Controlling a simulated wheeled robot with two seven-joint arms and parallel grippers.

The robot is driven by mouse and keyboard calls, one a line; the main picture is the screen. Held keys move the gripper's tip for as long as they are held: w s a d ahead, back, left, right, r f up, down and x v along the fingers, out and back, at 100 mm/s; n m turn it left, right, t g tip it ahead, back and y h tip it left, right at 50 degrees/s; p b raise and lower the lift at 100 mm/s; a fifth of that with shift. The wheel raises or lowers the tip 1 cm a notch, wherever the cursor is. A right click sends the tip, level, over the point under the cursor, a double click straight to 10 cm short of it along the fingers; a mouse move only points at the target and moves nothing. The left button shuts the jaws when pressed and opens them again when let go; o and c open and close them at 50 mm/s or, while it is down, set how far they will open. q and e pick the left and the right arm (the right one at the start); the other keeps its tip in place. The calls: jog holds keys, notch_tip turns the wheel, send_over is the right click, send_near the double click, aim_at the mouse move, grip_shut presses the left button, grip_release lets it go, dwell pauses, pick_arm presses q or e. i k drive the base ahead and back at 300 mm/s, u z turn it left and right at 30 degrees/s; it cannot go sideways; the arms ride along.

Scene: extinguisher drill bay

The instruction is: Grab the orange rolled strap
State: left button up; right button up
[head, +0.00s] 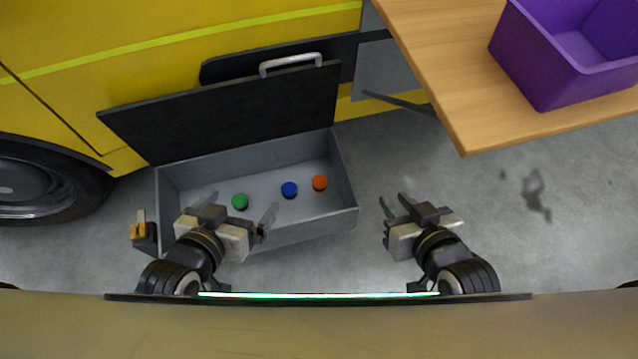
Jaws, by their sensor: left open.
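The orange rolled strap (320,183) is a small round roll on the floor of the open grey drawer (300,231), towards its right end.
A blue roll (289,190) and a green roll (240,202) lie left of the orange one. A dark lid (230,112) with a handle stands behind the drawer, by the yellow vehicle (150,50). A wooden table (450,60) with a purple bin (540,70) is upper right.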

aim_at(319, 182)
jog(key=k, duration=0.6)
jog(key=u, duration=0.45)
jog(key=i, duration=0.9)
jog(key=u, duration=0.65)
